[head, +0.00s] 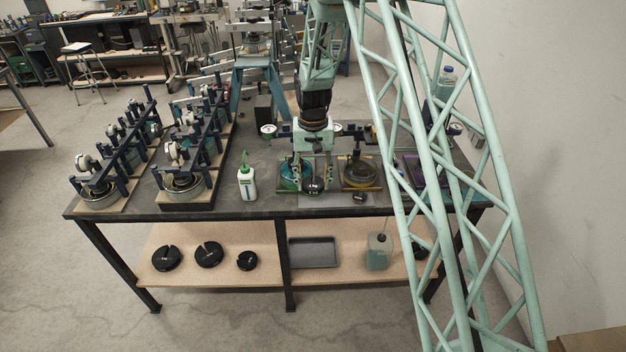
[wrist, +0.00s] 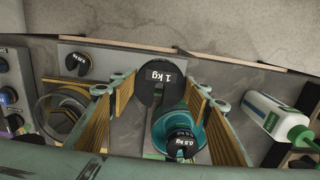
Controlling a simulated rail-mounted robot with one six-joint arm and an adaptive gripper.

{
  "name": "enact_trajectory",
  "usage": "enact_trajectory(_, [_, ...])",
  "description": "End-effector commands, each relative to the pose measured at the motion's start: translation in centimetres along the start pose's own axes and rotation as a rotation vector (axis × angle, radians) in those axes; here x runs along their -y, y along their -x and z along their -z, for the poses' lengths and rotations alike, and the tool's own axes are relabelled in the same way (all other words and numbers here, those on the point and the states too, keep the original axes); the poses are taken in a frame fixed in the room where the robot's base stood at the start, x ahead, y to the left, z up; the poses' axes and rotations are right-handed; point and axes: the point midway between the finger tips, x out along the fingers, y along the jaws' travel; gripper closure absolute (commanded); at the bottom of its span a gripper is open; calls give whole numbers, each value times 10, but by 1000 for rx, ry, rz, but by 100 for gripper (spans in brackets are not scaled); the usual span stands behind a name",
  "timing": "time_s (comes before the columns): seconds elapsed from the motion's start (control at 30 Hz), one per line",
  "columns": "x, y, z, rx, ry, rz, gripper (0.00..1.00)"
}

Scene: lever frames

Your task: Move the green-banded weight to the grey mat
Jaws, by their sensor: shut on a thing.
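My gripper (head: 313,182) is low over the front of the table, its fingers on either side of a black slotted weight marked 1 kg (wrist: 160,77). In the wrist view my gripper (wrist: 158,88) has this weight between its fingertips. I cannot make out a green band on it. The grey mat (head: 318,201) lies at the table's front edge; in the wrist view the mat (wrist: 110,62) extends behind the weight. I cannot tell whether the weight touches the mat. A smaller 0.5 kg weight (wrist: 181,143) is at the teal pan (wrist: 160,125).
Another black weight (head: 360,198) lies on the mat's right part. A yellow-based pan (head: 361,172) stands right of the teal one. A white bottle (head: 247,183) stands left of my gripper. Lever frames (head: 185,160) fill the table's left. Several weights (head: 209,254) lie on the lower shelf.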

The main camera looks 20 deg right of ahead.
Motion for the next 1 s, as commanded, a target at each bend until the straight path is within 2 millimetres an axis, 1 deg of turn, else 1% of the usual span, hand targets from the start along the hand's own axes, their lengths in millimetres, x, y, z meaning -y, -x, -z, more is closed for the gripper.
enact_trajectory(0.1, [0, -9, 1, -2, 0, 0, 80])
enact_trajectory(0.5, [0, -35, 1, -2, 0, 0, 80])
enact_trajectory(0.7, [0, -40, 1, -2, 0, 0, 80])
enact_trajectory(1.0, [0, -42, 1, -2, 0, 1, 80])
